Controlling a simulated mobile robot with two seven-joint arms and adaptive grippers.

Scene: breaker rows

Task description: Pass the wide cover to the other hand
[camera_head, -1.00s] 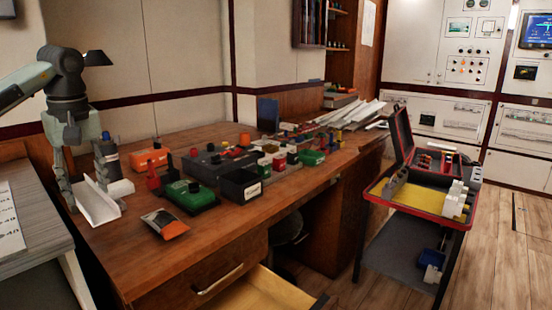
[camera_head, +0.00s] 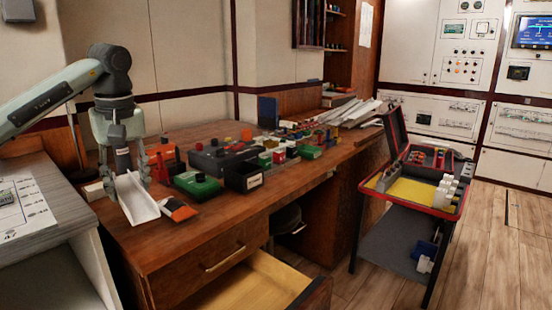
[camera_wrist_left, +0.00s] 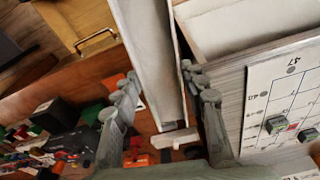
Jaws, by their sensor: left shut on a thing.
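The wide cover (camera_head: 139,204) is a long white channel with raised side walls. My left gripper (camera_head: 127,183) is shut on it and holds it at the front left of the wooden desk, its near end pointing towards me. In the left wrist view the cover (camera_wrist_left: 150,45) runs up between the two fingers of the left gripper (camera_wrist_left: 162,80). My right gripper is in neither current view.
An orange and black packet (camera_head: 179,209) lies just right of the cover. A green box (camera_head: 197,184) and a black open bin (camera_head: 243,177) stand farther right on the desk (camera_head: 225,220). A drawer (camera_head: 255,285) is open below. A red-edged case (camera_head: 415,190) stands at right.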

